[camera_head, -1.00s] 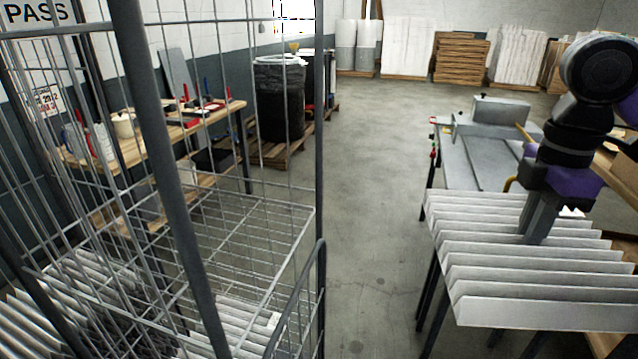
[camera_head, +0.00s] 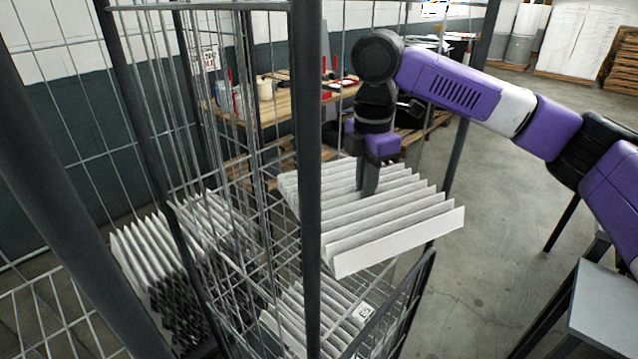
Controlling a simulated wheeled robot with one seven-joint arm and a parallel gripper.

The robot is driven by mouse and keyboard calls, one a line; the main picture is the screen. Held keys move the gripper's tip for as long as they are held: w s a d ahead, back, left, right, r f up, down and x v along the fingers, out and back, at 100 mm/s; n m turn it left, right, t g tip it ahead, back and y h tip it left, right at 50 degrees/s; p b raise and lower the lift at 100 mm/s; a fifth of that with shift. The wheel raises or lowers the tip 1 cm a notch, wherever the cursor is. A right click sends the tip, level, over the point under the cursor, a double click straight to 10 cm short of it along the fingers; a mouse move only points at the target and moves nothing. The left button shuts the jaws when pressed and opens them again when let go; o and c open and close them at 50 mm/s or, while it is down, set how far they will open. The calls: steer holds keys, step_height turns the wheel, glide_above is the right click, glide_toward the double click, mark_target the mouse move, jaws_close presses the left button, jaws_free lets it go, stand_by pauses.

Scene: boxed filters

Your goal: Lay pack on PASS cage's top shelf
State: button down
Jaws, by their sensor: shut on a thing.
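My gripper (camera_head: 368,188) points down and is shut on a white pleated pack (camera_head: 395,225). The pack is roughly level, pleats upward, with its near long edge toward the camera. It is held at the wire cage (camera_head: 308,120), above a wire shelf (camera_head: 378,275), of which only parts show. A dark cage post crosses in front of the pack's left part. The pack's right end reaches toward the cage's right side. I cannot tell whether its underside touches the shelf. The PASS sign is out of view.
More pleated packs (camera_head: 318,318) lie lower in the cage, one with a small label. Other packs (camera_head: 190,245) stand stacked at left behind wire mesh. A workbench (camera_head: 270,110) is behind the cage. Open floor (camera_head: 490,240) lies to the right.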

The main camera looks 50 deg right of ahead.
steer(key=w+f+n, duration=0.1)
steer(key=w, duration=0.3)
steer(key=w+f+n, duration=0.2)
steer(key=w, duration=0.2)
steer(key=w+a+f+n, duration=0.1)
steer(key=w+f, duration=0.1)
steer(key=w, duration=0.2)
step_height(320, 180, down, 6)
steer(key=b, duration=0.4)
steer(key=shift+r+b, duration=0.25)
steer(key=shift+b, duration=0.1)
steer(key=shift+f+p, duration=0.2)
steer(key=shift+p, duration=0.25)
steer(key=c, duration=1.8)
jaws_free()
steer(key=shift+r, duration=0.1)
steer(key=shift+r+p, duration=2.2)
steer(key=shift+p, duration=0.05)
